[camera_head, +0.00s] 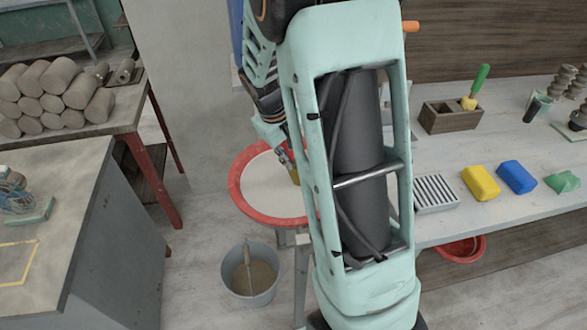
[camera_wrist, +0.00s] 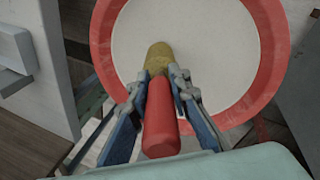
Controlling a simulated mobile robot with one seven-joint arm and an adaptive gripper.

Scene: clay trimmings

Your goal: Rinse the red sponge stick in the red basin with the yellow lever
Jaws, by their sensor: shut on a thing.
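The red sponge stick (camera_wrist: 160,120) shows in the wrist view, with a red handle and a dull yellow sponge head (camera_wrist: 158,56). My gripper (camera_wrist: 159,85) is shut on it. The sponge head points away from me, over the pale inside of the red-rimmed basin (camera_wrist: 270,60). In the head view the basin (camera_head: 237,190) stands on legs left of my arm. My gripper (camera_head: 283,156) is over its right part, partly hidden by my arm, with a bit of the sponge head (camera_head: 294,176) showing. I cannot tell whether the sponge touches the basin. I see no yellow lever.
A grey bucket (camera_head: 233,289) stands on the floor below the basin. The right bench (camera_head: 510,215) holds a wooden box (camera_head: 450,119) with a green-handled sponge stick (camera_head: 478,84), plus yellow (camera_head: 480,182) and blue (camera_head: 516,177) blocks. Stacked clay rolls (camera_head: 60,76) lie at left.

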